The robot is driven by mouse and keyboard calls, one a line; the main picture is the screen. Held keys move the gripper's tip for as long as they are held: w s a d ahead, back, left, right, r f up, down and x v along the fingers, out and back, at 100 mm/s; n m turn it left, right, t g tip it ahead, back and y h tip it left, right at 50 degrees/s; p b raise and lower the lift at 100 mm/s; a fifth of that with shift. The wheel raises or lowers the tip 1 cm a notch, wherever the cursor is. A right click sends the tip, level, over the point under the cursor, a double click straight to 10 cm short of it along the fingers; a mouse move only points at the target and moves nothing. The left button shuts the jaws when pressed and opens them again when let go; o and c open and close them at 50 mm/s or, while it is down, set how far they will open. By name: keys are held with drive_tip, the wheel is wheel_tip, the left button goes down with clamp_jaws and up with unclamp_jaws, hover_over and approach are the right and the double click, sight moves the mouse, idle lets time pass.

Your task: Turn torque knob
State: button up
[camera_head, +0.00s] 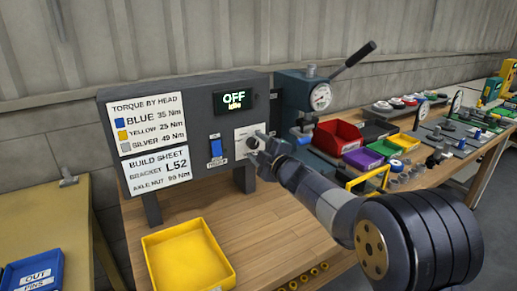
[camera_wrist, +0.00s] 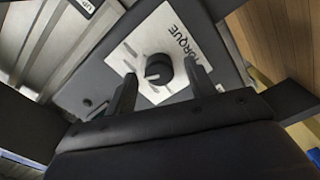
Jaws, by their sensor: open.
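The torque knob (camera_wrist: 158,69) is a round black knob on a white plate (camera_wrist: 150,45) labelled TORQUE. In the wrist view my gripper (camera_wrist: 160,80) is open, with one dark finger on each side of the knob and visible gaps between. In the head view my gripper (camera_head: 262,143) is at the lower right of the dark grey control panel (camera_head: 190,90), at the white plate (camera_head: 243,132), and largely hides the knob. The panel display (camera_head: 233,101) reads OFF, Idle. A blue switch (camera_head: 215,148) sits left of the plate.
Signs on the panel list torque by head (camera_head: 145,122) and a build sheet (camera_head: 156,168). A yellow tray (camera_head: 225,257) lies on the wooden bench (camera_head: 262,222) in front. A lever press (camera_head: 300,95) and a red bin (camera_head: 337,140) stand to the right. A blue OUT PINS bin (camera_head: 35,275) is at far left.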

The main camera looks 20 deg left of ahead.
drive_tip(key=v, duration=1)
drive_tip(key=shift+s+d+b, duration=0.25)
drive_tip(key=shift+d+b, duration=0.05)
drive_tip(key=shift+b, duration=0.05)
drive_tip(key=x, duration=1.1)
drive_tip(key=shift+s+p, duration=0.1)
drive_tip(key=shift+p, duration=0.3)
drive_tip(key=shift+d, duration=0.1)
